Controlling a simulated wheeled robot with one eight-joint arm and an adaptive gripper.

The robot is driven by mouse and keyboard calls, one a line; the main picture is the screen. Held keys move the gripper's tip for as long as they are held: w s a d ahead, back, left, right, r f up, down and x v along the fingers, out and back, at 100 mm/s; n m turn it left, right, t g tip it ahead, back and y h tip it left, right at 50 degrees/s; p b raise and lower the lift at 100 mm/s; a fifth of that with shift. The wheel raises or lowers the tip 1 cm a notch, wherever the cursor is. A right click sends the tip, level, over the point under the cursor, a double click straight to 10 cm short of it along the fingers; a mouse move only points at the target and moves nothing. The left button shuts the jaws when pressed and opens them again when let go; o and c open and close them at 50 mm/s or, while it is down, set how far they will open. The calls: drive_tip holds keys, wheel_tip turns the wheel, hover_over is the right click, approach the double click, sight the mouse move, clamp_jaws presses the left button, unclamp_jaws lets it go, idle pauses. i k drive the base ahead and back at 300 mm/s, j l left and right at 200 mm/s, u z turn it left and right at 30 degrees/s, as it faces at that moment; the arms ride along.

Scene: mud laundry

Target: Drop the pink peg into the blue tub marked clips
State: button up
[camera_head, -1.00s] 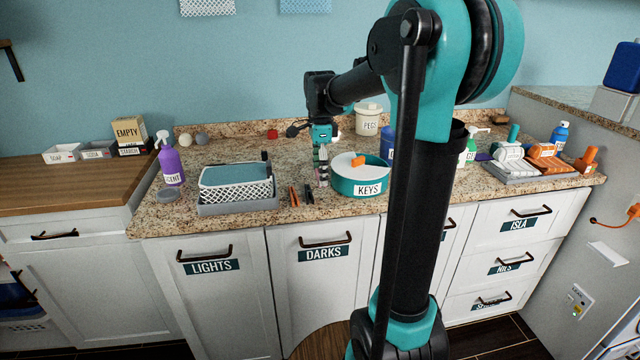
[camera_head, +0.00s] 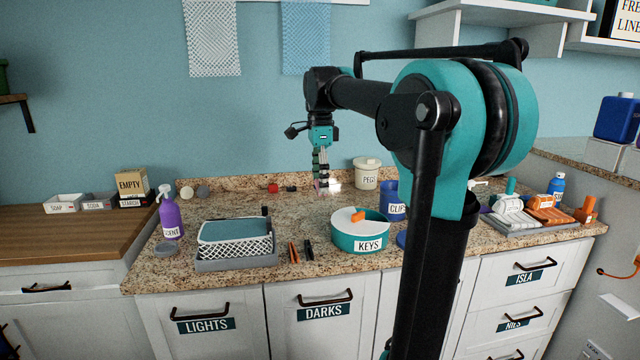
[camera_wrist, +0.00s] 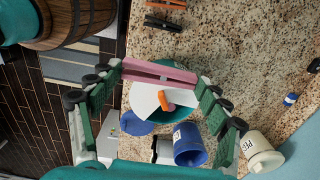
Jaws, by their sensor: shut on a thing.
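My gripper (camera_head: 321,186) is shut on the pink peg (camera_wrist: 158,72), which lies across between the fingertips in the wrist view. In the head view it hangs above the counter, behind and left of the teal KEYS tub (camera_head: 345,240). The blue CLIPS tub (camera_head: 393,203) stands on the counter to the right of my gripper, its right side hidden by my arm. In the wrist view the blue tub (camera_wrist: 188,150) shows beyond the peg, lower right, apart from it.
The KEYS tub has an orange piece on top. A blue disc (camera_wrist: 138,123) lies by the CLIPS tub. A cream PEGS pot (camera_head: 366,175) stands behind. An orange peg (camera_head: 293,252) and a dark peg (camera_head: 308,250) lie in front, beside a basket (camera_head: 236,243).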

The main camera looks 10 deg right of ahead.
sight(392, 208)
drive_tip(key=i+l, duration=0.15)
drive_tip(key=l, duration=0.25)
drive_tip(key=i+l, duration=0.15)
drive_tip(key=l, duration=0.25)
drive_tip(key=i+l, duration=0.1)
drive_tip(key=l, duration=0.3)
drive_tip(key=i+l, duration=0.15)
drive_tip(key=l, duration=0.25)
